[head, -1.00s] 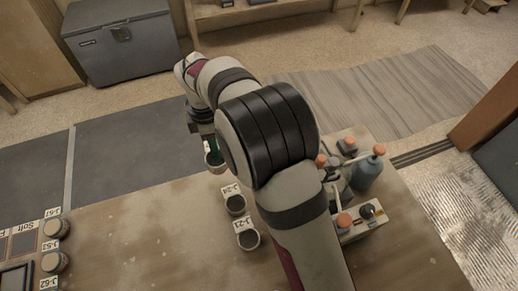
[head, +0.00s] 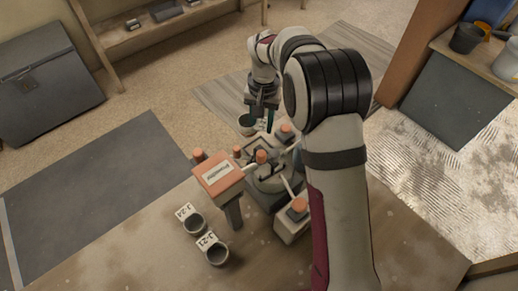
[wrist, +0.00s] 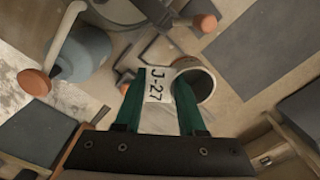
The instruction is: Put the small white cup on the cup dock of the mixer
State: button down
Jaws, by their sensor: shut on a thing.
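My gripper (head: 261,117) is at the far side of the mixer in the head view, shut on the small white cup (head: 246,125). The mixer (head: 270,185) has orange knobs and an orange-topped panel (head: 219,174). The cup appears held above and beyond the mixer's back; its height is hard to tell. I cannot clearly make out the cup dock.
Two tagged cups, J-24 (head: 194,224) and J-21 (head: 215,252), stand on the worn table (head: 130,255) left of the mixer. The left part of the table is clear.

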jog(key=d+f+m, duration=0.1)
jog(key=f, duration=0.2)
jog(key=f+m, duration=0.1)
jog(key=f, duration=0.3)
jog(key=d+f+m, duration=0.1)
jog(key=f, duration=0.2)
jog(key=shift+d+f, duration=0.15)
jog(key=shift+d, duration=0.15)
jog(key=c, duration=0.5)
grip_release()
jog(key=shift+f, duration=0.1)
